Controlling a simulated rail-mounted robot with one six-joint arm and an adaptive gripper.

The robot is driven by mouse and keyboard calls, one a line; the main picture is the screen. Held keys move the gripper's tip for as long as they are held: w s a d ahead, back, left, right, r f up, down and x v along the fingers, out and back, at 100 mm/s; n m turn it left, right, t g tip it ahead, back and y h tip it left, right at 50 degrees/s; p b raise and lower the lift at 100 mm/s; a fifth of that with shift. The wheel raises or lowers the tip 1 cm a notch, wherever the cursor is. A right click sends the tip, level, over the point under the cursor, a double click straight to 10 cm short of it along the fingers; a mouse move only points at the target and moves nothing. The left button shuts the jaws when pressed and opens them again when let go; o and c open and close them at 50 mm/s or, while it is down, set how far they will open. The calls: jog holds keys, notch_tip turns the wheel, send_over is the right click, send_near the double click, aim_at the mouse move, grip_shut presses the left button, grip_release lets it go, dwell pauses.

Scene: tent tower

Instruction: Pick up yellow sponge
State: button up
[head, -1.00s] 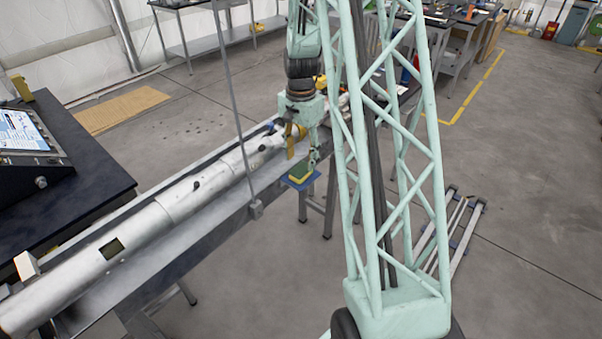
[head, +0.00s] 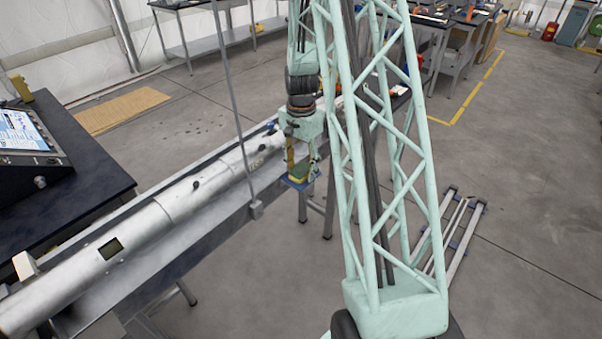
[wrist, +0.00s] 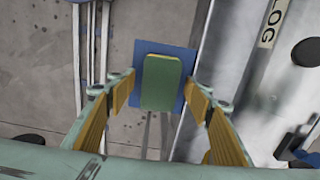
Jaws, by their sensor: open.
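The sponge (wrist: 161,82) shows a green top face in the wrist view and lies on a blue square plate (wrist: 157,48) at the bench edge. In the head view the sponge (head: 299,172) is small and partly hidden by my gripper. My gripper (wrist: 160,90) is open, with one yellow-padded finger on each side of the sponge and gaps between pads and sponge. In the head view my gripper (head: 301,165) points down over the blue plate (head: 297,184). Whether the fingertips are level with the sponge is hard to tell.
A long silver tube (head: 150,225) lies along the bench, left of the sponge. A thin upright pole (head: 238,110) stands in front of the bench. A black table with a screen (head: 22,132) is at left. Metal rails (head: 455,235) lie on the floor at right.

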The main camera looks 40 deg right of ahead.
aim_at(301, 169)
jog(key=c, duration=0.7)
jog(key=shift+r, duration=0.1)
jog(key=shift+r, duration=1.7)
jog(key=s+a, duration=0.3)
jog(key=s, duration=0.4)
jog(key=s+a+r, duration=0.1)
jog(key=s+a, duration=0.3)
jog(key=s, duration=0.3)
jog(key=shift+a+r, duration=0.15)
jog(key=shift+r, duration=0.05)
jog(key=shift+s, duration=0.1)
